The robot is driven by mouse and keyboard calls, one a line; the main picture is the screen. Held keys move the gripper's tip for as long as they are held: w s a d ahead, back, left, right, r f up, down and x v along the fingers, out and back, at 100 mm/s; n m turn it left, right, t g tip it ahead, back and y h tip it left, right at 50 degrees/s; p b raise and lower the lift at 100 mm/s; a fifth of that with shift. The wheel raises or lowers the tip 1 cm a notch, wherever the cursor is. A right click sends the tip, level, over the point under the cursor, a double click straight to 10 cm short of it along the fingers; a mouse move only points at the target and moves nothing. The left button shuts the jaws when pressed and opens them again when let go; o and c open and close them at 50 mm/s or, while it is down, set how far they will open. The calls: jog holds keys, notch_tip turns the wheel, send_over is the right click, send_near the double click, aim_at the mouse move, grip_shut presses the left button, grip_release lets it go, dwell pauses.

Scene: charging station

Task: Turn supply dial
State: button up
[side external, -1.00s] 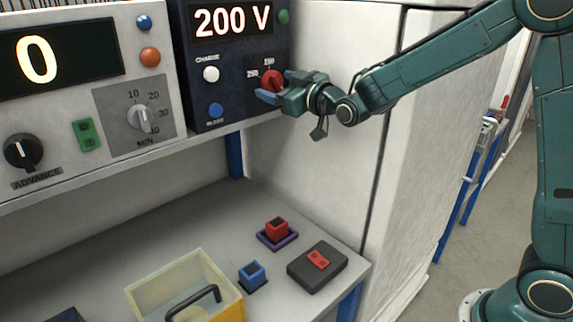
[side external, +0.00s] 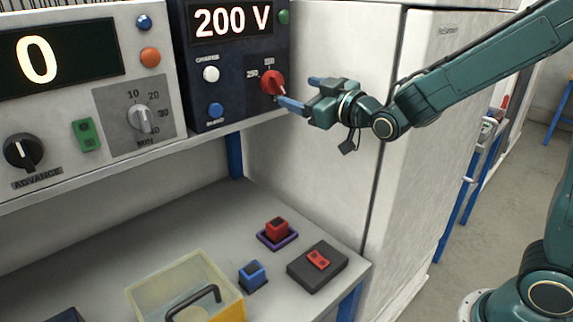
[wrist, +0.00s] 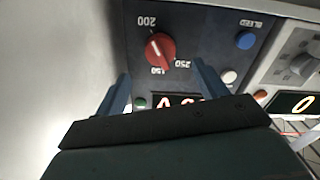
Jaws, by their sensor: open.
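The red supply dial (side external: 272,83) is on the dark blue panel, below the display (side external: 232,20) reading 200 V. In the wrist view the dial (wrist: 155,50) appears upside down, and its white mark points roughly toward the 200 label (wrist: 147,21). My gripper (side external: 298,90) is open and empty, just out from the panel to the right of the dial. In the wrist view its fingers (wrist: 161,72) are spread wide, with the dial ahead between their lines. The fingers appear apart from the dial.
A white button (side external: 211,74) and a blue button (side external: 215,110) sit left of the dial. The shelf below holds a clear bin (side external: 170,285), a red block (side external: 277,228), a blue block (side external: 252,273) and a dark box (side external: 303,272). A white cabinet wall (side external: 330,190) stands at right.

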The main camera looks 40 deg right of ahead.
aim_at(279, 84)
jog(key=s, duration=0.6)
dwell(0.7)
jog(key=n, duration=0.5)
jog(key=shift+s+a+r, duration=0.15)
jog(key=shift+s+r, duration=0.05)
jog(key=shift+s, duration=0.05)
jog(key=shift+w, duration=0.15)
jog(key=shift+w, duration=6.8)
jog(key=c, duration=1)
